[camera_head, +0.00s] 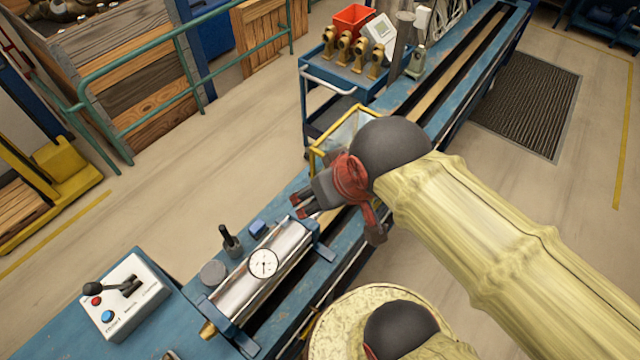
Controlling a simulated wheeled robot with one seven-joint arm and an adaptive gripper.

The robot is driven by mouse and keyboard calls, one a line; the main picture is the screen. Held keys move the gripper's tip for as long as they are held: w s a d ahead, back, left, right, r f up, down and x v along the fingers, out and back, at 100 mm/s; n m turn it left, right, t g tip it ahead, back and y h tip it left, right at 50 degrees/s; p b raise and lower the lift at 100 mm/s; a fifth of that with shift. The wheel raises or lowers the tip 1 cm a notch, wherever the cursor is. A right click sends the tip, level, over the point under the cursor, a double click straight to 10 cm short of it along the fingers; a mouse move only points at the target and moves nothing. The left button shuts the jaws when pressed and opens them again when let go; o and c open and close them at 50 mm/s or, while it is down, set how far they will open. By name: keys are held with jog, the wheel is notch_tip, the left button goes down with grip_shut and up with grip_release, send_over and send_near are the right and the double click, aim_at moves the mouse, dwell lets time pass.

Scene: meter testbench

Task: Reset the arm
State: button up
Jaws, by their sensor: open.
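My arm reaches in from the right, in a pale yellow cover with dark grey joints. My gripper (303,207) is at the arm's end, left of the picture's middle. It is open and seems empty. It hangs over the blue testbench, just beyond the far end of a shiny metal cylinder (262,271) with a round white dial gauge (263,263). The gap between gripper and cylinder is hard to judge from this view.
A control box (123,296) with a black lever and red and blue buttons is at lower left. A yellow-framed clear guard (340,135) stands behind my gripper. A blue cart (335,83) holds brass parts and a red bin (353,20). Open floor lies left.

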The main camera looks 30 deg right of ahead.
notch_tip(320, 180, down, 16)
jog(key=b, duration=1.5)
jog(key=shift+r+b, duration=0.15)
jog(key=shift+b, duration=0.2)
